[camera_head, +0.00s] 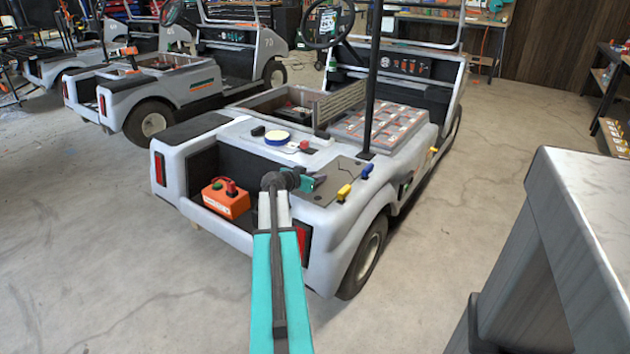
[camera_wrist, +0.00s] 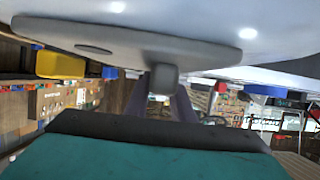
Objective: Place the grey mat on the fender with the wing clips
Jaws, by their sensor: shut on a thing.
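The grey mat (camera_head: 340,172) lies over the right rear fender of the near cart, with a thin dark line across it. In the wrist view a grey slab, apparently the mat (camera_wrist: 80,32), fills the top against the pale body. My gripper (camera_head: 316,184) is low at the mat's left part, shut on it; the grip itself is mostly hidden. A yellow wing clip (camera_head: 344,192) and a blue one (camera_head: 367,170) stand by the mat's right edge.
An orange box (camera_head: 226,199) sits in the rear recess. A black post (camera_head: 373,90) rises behind the mat. A grey bench (camera_head: 580,240) stands right, with open floor between.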

